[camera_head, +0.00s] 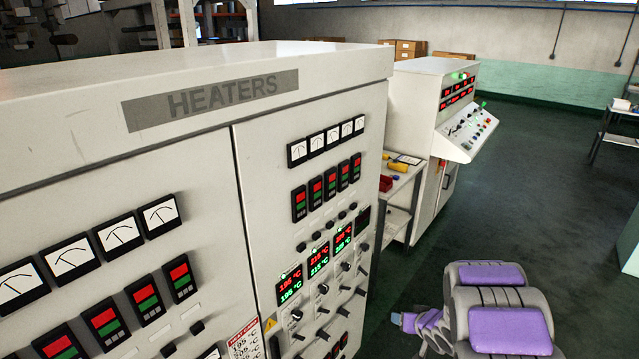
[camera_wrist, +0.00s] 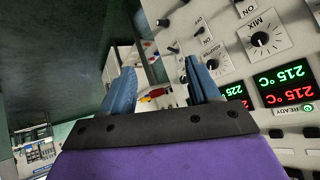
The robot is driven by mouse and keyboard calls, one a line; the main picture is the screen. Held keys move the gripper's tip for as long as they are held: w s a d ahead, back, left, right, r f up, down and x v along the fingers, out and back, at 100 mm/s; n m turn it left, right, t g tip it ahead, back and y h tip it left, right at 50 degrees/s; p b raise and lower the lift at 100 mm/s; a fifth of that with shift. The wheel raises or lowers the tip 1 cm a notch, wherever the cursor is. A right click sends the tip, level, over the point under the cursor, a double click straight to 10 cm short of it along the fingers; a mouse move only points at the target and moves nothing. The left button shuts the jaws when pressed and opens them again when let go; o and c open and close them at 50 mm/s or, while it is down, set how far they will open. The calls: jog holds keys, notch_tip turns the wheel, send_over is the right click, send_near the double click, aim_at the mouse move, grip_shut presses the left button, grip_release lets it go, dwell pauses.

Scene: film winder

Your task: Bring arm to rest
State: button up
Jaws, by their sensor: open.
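My arm shows in the head view at the lower right, grey with purple panels, low in front of the heaters cabinet (camera_head: 190,150). Its gripper (camera_head: 402,320) is small there, a blue tip by the cabinet's right side. In the wrist view my gripper (camera_wrist: 160,78) has two blue fingers spread apart with nothing between them. The cabinet's control panel, with knobs and a lit 215 °C display (camera_wrist: 290,78), fills the right of the wrist view, close to the right finger. Whether the fingers touch the panel cannot be told.
A white control console (camera_head: 440,110) with lit displays stands beyond the cabinet. A shelf cart (camera_head: 402,195) with red and yellow items stands between them. Dark green floor (camera_head: 550,190) lies open at the right. Cardboard boxes (camera_head: 405,48) are at the back wall.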

jog(key=s+d+r+m+g+h+b, duration=0.1)
jog(key=s+d+r+g+h, duration=0.15)
jog(key=s+r, duration=0.4)
jog(key=s+d+r+g+h+b, duration=0.1)
jog(key=s+r+g+h+b, duration=0.15)
jog(key=s+r, duration=0.4)
jog(key=s+a+r+g+y, duration=0.1)
jog(key=s+a, duration=0.4)
jog(key=s, duration=0.6)
jog(key=s+a+r+n+g+y+b, duration=0.1)
jog(key=s+a, duration=0.4)
jog(key=s, duration=0.6)
jog(key=s+a+r+g+y+b, duration=0.1)
jog(key=s+a, duration=0.4)
jog(key=s, duration=0.5)
jog(key=r+g, duration=0.1)
jog(key=g, duration=0.1)
jog(key=shift+s+r+n+g, duration=0.25)
jog(key=shift+s+n+g, duration=0.15)
